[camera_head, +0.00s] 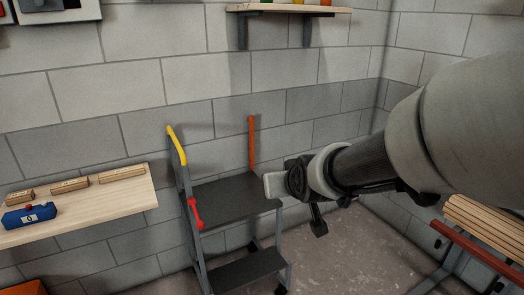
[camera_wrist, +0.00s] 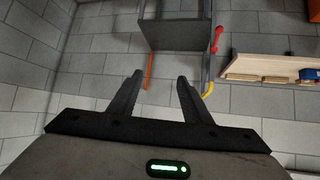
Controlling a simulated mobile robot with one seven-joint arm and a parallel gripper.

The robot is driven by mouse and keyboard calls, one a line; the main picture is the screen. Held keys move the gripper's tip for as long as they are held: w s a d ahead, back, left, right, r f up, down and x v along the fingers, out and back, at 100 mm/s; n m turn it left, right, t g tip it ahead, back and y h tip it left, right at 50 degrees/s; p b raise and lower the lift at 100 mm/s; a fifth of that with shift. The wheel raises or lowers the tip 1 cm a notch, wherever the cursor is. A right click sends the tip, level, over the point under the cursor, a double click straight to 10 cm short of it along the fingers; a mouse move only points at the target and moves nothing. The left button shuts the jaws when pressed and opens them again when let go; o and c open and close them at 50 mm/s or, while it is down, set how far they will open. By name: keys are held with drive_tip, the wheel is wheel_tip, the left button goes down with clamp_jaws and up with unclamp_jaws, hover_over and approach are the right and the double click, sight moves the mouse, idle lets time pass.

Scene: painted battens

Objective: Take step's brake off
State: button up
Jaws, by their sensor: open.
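The step (camera_head: 235,200) is a dark grey two-tread step stool on wheels, standing against the block wall. It has a yellow handle (camera_head: 177,145) on its left and an orange upright bar (camera_head: 251,143) at the back. A red lever (camera_head: 195,213) sits on its left side post. In the wrist view the step (camera_wrist: 176,33) is at the top, with the red lever (camera_wrist: 216,38) on its right side. My gripper (camera_wrist: 153,85) is open and empty, its fingers apart. In the head view my gripper (camera_head: 275,186) is in front of the right part of the step's top tread, away from the red lever.
A wooden shelf (camera_head: 120,197) at the left holds wooden blocks (camera_head: 70,186) and a blue device (camera_head: 28,217). A rack with wooden battens (camera_head: 490,230) stands at the right. A high shelf (camera_head: 290,9) is on the wall. Some floor beside the step is clear.

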drive_tip(key=w+a+f+n+t+y+b, duration=0.15)
drive_tip(key=w+a+f+b, duration=0.5)
drive_tip(key=f, duration=0.65)
drive_tip(key=n+t+y+b, duration=0.3)
drive_tip(key=t+y+b, duration=0.1)
drive_tip(key=b, duration=0.3)
approach(200, 223)
drive_tip(key=b+x, duration=0.1)
drive_tip(key=x, duration=0.3)
drive_tip(key=b+x, duration=0.1)
drive_tip(key=x, duration=0.3)
drive_tip(key=f+x, duration=0.1)
drive_tip(key=x, duration=0.4)
drive_tip(key=shift+s+b, duration=0.1)
drive_tip(key=shift+b, duration=0.3)
clamp_jaws()
